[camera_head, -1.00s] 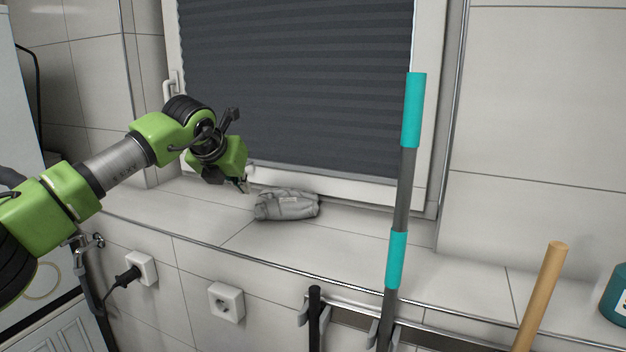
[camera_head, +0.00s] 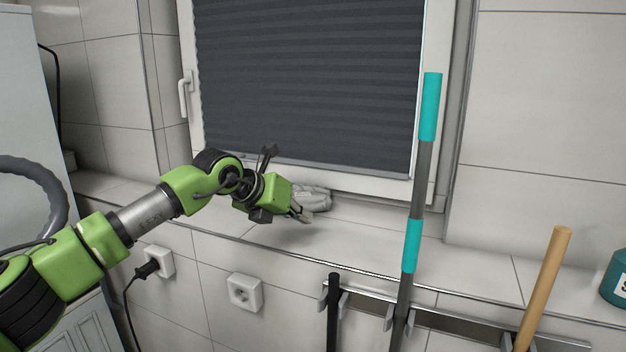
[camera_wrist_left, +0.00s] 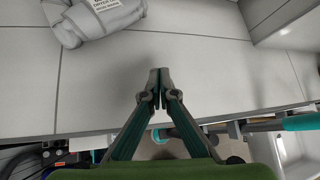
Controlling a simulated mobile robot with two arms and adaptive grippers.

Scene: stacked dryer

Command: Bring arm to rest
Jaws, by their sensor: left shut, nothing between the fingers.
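My left gripper (camera_head: 304,216) is in front of the window, over the tiled sill, with its arm coming in from the left. In the left wrist view its fingers (camera_wrist_left: 157,76) are together with nothing between them. A grey folded cloth bundle (camera_head: 318,196) lies on the sill, partly hidden behind the gripper. It also shows in the left wrist view (camera_wrist_left: 95,18) at the upper left, with a white label, apart from the fingers. My right gripper is not in these views.
A pole with teal grips (camera_head: 420,160) and a wooden handle (camera_head: 545,285) stand at the wall rack (camera_head: 450,325). A teal bottle (camera_head: 617,280) is at the far right. Wall sockets (camera_head: 244,292) sit below the sill (camera_head: 350,235). The sill between bundle and pole is clear.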

